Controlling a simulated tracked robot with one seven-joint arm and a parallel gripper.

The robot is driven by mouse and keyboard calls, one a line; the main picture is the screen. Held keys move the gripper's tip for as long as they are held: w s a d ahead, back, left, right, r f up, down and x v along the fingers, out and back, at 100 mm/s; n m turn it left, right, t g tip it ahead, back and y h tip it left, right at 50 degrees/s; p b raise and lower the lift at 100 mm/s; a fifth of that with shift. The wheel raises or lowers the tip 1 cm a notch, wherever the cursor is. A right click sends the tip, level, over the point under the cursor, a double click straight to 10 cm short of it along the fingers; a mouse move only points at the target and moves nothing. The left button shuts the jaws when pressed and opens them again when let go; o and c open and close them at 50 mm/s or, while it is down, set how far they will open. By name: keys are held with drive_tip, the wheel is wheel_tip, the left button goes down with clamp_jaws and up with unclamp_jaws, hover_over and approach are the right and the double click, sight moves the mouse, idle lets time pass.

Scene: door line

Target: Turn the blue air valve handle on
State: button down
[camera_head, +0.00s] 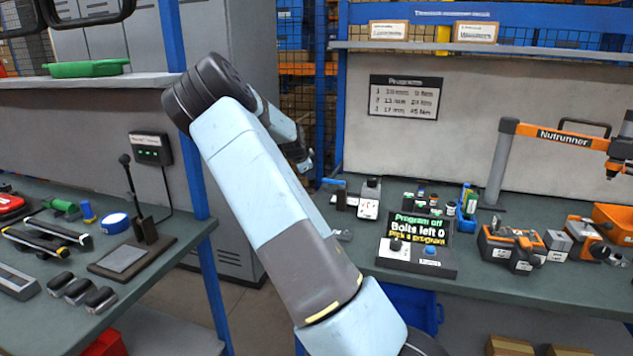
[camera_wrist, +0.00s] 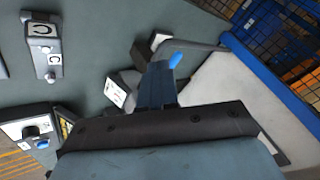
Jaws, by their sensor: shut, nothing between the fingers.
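The blue air valve handle (camera_head: 333,182) shows in the head view as a small blue bar at the back left of the right-hand bench, beside a small grey fitting. In the wrist view a bright blue piece (camera_wrist: 176,60), which looks like the handle, shows just beyond my fingers and against a grey pipe-like part. My gripper (camera_wrist: 160,70) is shut, with its fingers together and nothing between them. Its tips are close to the blue piece; I cannot tell if they touch. In the head view my arm hides most of the gripper.
The program box (camera_head: 417,246) reads "Program off, Bolts left 0, Pick a program". A grey unit with a white label (camera_head: 369,198) stands near the valve. The nutrunner arm (camera_head: 553,137) is at right. A blue post (camera_head: 192,120) rises beside the left bench.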

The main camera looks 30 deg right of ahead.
drive_tip(key=shift+s+a+r, duration=0.1)
drive_tip(key=shift+a+r, duration=0.75)
drive_tip(key=shift+r, duration=0.3)
drive_tip(key=shift+s, duration=0.15)
